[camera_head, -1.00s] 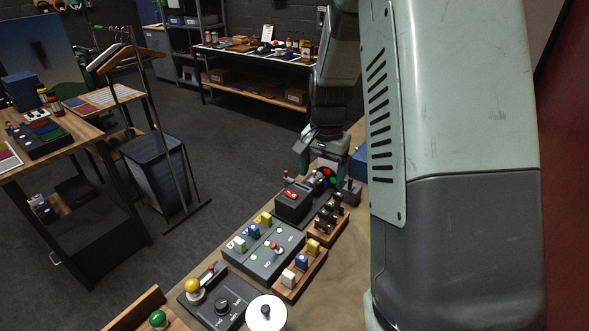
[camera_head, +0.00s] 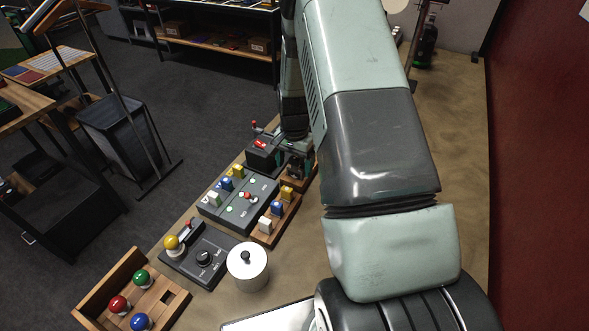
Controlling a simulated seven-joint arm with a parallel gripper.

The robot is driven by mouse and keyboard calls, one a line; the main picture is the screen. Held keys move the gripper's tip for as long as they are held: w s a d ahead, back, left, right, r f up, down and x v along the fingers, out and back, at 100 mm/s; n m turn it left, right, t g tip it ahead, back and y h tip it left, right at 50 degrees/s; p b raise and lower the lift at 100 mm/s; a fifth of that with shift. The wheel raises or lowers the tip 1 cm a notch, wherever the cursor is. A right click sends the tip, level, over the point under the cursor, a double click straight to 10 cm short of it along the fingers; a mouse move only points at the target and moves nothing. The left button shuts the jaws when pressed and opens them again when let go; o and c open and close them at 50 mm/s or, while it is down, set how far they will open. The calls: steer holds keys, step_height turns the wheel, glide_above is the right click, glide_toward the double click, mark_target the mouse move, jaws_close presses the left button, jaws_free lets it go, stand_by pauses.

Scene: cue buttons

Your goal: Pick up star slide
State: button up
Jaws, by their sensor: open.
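My gripper (camera_head: 298,168) points down at the far end of the device row, over a small wooden rack (camera_head: 304,184). It is open, and its fingertips are small and dark here. The rack holds dark pieces, mostly hidden by my gripper and arm. I cannot make out a star marking on any of them, so I cannot tell which is the star slide. A black box with a red top (camera_head: 263,151) stands just left of the gripper.
A grey panel with coloured switches (camera_head: 238,203) and a wooden rack of coloured blocks (camera_head: 277,222) lie nearer. A yellow-knob box (camera_head: 188,248), a white lidded pot (camera_head: 248,267) and a wooden tray of coloured buttons (camera_head: 127,297) stand closer still. Bench on the right is mostly clear.

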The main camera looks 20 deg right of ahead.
steer(key=shift+f, duration=1.3)
steer(key=c, duration=1.1)
steer(key=shift+r, duration=0.15)
steer(key=shift+c, duration=0.2)
step_height(320, 180, up, 10)
steer(key=shift+f, duration=0.1)
steer(key=w+a+r, duration=0.2)
steer(key=w, duration=1.3)
steer(key=shift+a, duration=0.4)
